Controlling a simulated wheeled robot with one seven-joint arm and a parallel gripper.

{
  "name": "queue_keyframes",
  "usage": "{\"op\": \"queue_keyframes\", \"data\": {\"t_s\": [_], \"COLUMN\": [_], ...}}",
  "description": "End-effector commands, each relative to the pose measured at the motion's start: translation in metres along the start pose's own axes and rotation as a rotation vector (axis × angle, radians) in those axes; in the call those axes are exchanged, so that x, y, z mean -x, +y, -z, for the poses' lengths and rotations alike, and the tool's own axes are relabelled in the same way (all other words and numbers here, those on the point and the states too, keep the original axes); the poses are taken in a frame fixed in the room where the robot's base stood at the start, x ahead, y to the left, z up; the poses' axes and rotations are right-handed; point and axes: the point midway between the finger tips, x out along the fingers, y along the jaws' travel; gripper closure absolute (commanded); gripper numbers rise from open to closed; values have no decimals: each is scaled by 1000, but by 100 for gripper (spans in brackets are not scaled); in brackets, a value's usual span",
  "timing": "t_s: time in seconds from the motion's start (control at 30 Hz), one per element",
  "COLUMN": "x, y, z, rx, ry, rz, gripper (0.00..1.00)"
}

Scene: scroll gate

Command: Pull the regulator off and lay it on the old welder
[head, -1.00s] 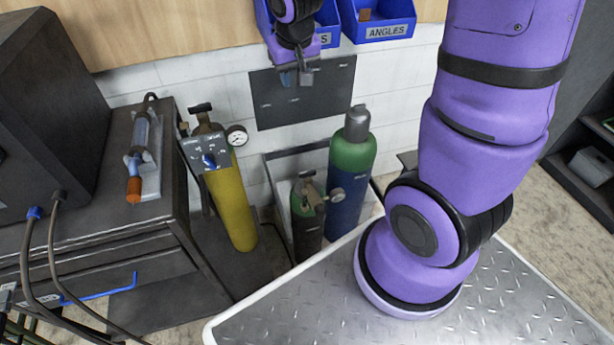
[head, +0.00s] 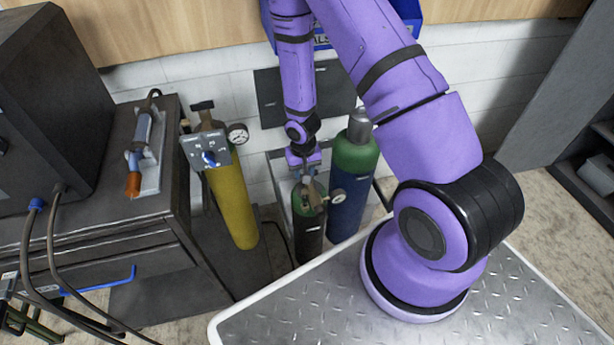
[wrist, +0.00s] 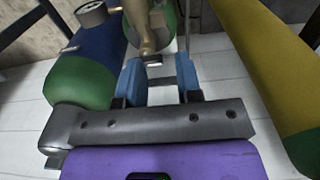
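A brass regulator (head: 312,192) with a round gauge (head: 337,195) sits on top of a small green-and-black cylinder (head: 308,225). In the wrist view the brass body (wrist: 146,30) stands just beyond my fingertips, nearer the left finger, and the gauge (wrist: 92,14) is at upper left. My gripper (head: 306,172) is directly above the regulator in the head view and partly hides its top. In the wrist view my gripper (wrist: 160,72) has its two blue fingers apart with nothing clamped. I cannot tell for sure which thing is the old welder; a large dark box (head: 45,105) stands at far left.
A green-and-blue cylinder (head: 350,180) stands close on the right. A yellow cylinder (head: 232,205) with a grey panel (head: 207,152) and its own gauge (head: 238,133) is on the left. A dark cabinet (head: 90,225) carries a torch-like tool (head: 140,150). A blue bin is on the wall.

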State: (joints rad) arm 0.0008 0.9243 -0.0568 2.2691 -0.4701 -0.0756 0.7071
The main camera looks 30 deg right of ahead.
Motion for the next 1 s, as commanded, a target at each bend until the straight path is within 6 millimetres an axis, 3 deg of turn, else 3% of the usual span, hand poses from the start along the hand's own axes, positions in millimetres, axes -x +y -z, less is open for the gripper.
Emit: {"op": "queue_keyframes", "data": {"t_s": [0.1, 0.37, 0.8, 1.0], "x": [-16, -34, -99, -119], "y": [1, 0, 1, 0], "z": [-7, -10, -11, -11], "rx": [-6, -6, -6, -6], "ry": [-15, -21, -21, -20], "rz": [5, 6, 5, 7], "gripper": [68, 68, 68, 68]}}
